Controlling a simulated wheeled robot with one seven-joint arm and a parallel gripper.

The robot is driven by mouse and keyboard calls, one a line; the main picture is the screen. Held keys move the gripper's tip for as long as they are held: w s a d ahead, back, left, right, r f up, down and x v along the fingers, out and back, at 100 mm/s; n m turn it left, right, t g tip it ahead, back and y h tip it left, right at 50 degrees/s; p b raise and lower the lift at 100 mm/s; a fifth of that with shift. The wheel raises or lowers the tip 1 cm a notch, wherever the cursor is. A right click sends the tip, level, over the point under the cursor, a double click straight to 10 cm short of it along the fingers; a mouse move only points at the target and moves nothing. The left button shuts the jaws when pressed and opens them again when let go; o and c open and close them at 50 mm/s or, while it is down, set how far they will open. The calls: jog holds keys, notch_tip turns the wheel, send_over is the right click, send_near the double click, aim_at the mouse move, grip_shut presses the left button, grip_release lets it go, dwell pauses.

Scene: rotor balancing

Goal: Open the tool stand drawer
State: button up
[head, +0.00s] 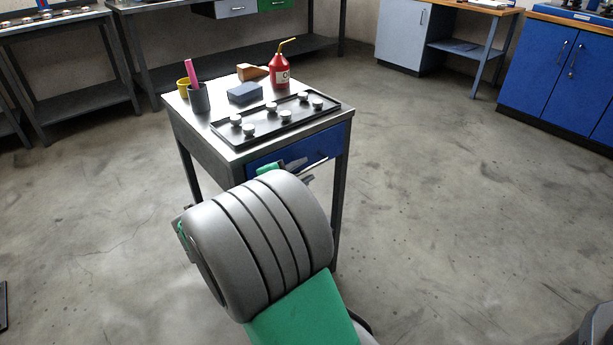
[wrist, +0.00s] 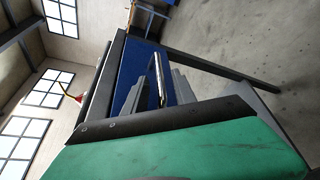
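The tool stand (head: 218,148) is a metal table with a blue drawer (head: 325,143) under its top. The drawer front looks flush with the frame. Its bar handle (head: 315,164) sticks out at the front, partly hidden by my arm. My gripper (head: 292,166) is at the drawer front, mostly hidden behind my grey wrist. In the wrist view, the blue drawer front (wrist: 128,76) lies ahead, and the bright handle (wrist: 159,78) runs between the two grey fingers of my gripper (wrist: 163,92). The fingers are apart, with a visible gap beside the handle; contact is unclear.
The floor around is clear.

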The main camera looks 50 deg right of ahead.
jog(key=shift+x, duration=1.1)
grip_shut()
dwell(0.6)
